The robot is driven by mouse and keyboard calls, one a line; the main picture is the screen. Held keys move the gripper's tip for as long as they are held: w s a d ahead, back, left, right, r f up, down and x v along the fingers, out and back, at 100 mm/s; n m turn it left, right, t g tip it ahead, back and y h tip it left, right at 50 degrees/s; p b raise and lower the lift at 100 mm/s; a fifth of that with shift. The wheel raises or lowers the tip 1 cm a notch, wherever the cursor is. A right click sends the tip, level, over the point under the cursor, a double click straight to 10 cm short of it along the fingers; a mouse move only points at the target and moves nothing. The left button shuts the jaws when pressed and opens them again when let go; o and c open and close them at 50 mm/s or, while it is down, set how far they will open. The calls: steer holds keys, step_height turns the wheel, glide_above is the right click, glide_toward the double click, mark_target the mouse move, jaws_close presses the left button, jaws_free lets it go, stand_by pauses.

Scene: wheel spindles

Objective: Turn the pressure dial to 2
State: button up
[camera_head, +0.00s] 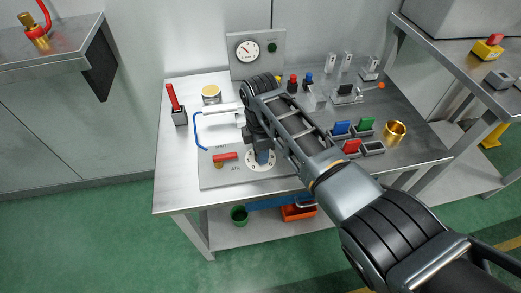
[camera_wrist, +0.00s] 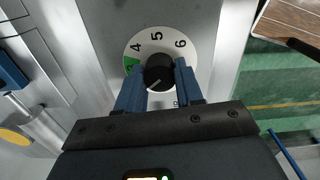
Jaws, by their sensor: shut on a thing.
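The pressure dial (camera_head: 254,166) is a white disc on the front part of the metal bench panel. In the wrist view the dial face (camera_wrist: 147,47) shows 4, 5 and 6, and a green patch with a partly covered 3 at the left. Its black knob (camera_wrist: 158,68) has a white line that points down and left; the number there is hidden by my finger. My gripper (camera_wrist: 160,77) has its blue fingers on both sides of the knob, shut on it. In the head view my gripper (camera_head: 262,157) is over the dial and covers part of it.
A round gauge (camera_head: 247,50) stands on an upright plate at the back. A red-handled lever (camera_head: 225,157) and a blue hose (camera_head: 198,134) are left of the dial. Coloured blocks (camera_head: 352,146) and a brass cup (camera_head: 395,130) are to the right, beyond my arm.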

steer(key=shift+n, duration=0.5)
steer(key=o, duration=1)
steer(key=shift+r, duration=3.95)
